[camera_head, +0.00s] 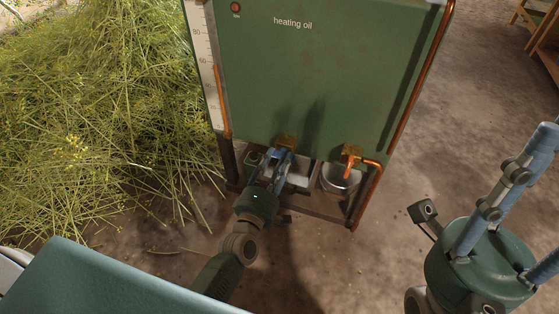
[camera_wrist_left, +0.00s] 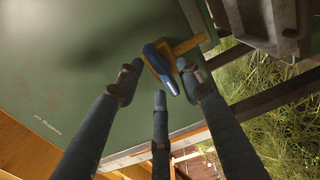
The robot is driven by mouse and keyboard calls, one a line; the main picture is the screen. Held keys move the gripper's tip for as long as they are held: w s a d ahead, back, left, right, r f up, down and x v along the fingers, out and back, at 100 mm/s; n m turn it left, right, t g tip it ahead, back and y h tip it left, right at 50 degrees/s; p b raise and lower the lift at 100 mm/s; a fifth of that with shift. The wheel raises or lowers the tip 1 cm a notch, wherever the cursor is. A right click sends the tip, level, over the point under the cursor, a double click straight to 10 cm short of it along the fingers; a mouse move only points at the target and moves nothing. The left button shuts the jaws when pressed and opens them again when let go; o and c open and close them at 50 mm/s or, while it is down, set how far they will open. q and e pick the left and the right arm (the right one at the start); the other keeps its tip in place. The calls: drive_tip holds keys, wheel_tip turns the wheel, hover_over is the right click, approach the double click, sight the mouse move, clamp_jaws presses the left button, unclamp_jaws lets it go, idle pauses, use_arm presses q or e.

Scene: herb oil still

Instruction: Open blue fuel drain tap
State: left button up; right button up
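The blue tap handle (camera_wrist_left: 161,70) sits on a brass tap body (camera_wrist_left: 188,46) on the underside or front of the green tank in the left wrist view. In the head view the brass tap (camera_head: 286,142) is at the tank's lower edge, its handle largely covered by my left gripper (camera_head: 279,166). In the left wrist view my left gripper (camera_wrist_left: 160,82) is open, its fingers spread on both sides of the handle. I cannot tell whether any finger touches it. My right gripper (camera_head: 515,215) is open and empty at the right, its fingertips partly out of frame.
The green tank (camera_head: 320,70) reads "heating oil" and has a level scale (camera_head: 205,55) on its left edge. Cut herbs (camera_head: 95,120) lie left.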

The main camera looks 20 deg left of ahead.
use_arm(q)
drive_tip(key=shift+w, duration=0.7)
clamp_jaws()
